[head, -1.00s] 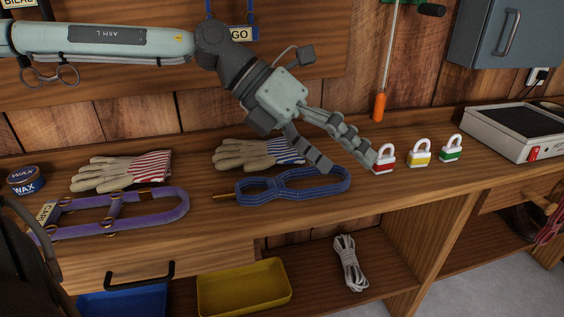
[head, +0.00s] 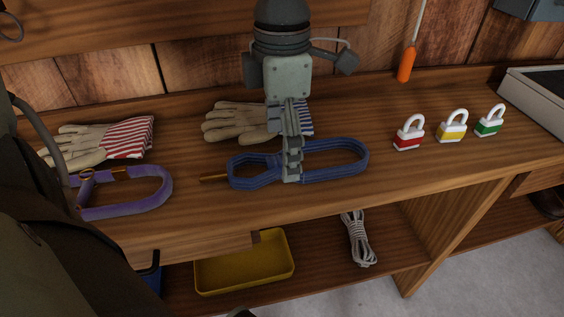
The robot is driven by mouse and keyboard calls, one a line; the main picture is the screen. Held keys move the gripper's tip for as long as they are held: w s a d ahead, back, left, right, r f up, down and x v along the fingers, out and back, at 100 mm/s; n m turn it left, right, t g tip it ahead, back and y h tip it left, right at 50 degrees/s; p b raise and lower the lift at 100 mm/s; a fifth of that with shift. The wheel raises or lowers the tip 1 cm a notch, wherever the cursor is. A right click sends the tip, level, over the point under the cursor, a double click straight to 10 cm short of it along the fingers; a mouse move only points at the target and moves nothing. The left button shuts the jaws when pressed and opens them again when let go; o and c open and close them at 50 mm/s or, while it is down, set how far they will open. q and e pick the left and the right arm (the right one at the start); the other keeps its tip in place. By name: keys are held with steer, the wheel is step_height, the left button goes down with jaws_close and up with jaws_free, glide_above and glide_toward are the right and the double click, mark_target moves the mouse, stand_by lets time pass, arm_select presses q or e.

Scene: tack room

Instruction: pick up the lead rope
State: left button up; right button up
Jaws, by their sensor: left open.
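A blue lead rope (head: 335,173) lies coiled flat on the wooden bench in the head view, with a narrow waist and a brass-coloured end (head: 214,178) pointing left. My left gripper (head: 291,168) points down over the waist of the coil, its fingers seen nearly edge-on and overlapping the rope in the picture. It is open. The fingers hide part of the waist, and I cannot tell whether they touch the rope. My right gripper is out of view.
Work gloves (head: 235,122) lie just behind the rope, another pair (head: 95,145) to the left. A purple halter (head: 135,208) is left of the rope. Red (head: 409,138), yellow (head: 452,132) and green (head: 489,126) padlocks stand right. A yellow tray (head: 245,278) and white cord (head: 358,240) are below.

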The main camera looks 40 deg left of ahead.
arm_select(q)
step_height(320, 180, down, 2)
steer(key=shift+f, duration=0.1)
steer(key=c, duration=1.5)
